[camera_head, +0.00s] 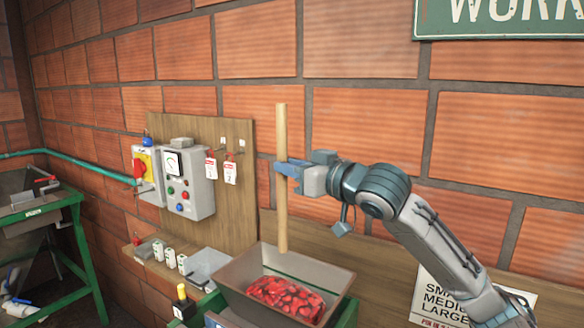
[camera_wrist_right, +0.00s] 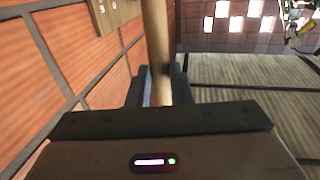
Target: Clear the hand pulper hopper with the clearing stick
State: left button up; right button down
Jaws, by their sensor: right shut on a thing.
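The clearing stick (camera_head: 282,200) is a long, pale wooden rod, held upright. My right gripper (camera_head: 284,168) is shut on it near its middle. The stick also shows between the fingers in the right wrist view (camera_wrist_right: 156,50). The hand pulper hopper (camera_head: 235,277) is a grey, open-topped tray at the bottom centre of the head view. A heap of red cherries (camera_head: 287,297) lies in it. The stick's lower end appears above or in front of the hopper's back rim; I cannot tell its exact height. My left gripper is not in view.
A grey control box (camera_head: 186,180) and a box with a red and yellow switch (camera_head: 146,170) hang on a wooden board (camera_head: 235,135), with two red-and-white tags beside them. A green-framed machine (camera_head: 75,230) stands at left. A brick wall is close behind.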

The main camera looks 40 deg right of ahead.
jog(key=s+a+b, duration=0.7)
jog(key=s+b, duration=0.2)
jog(key=s, duration=0.2)
jog(key=shift+s+a, duration=0.15)
jog(key=shift+s, duration=0.2)
dwell(0.4)
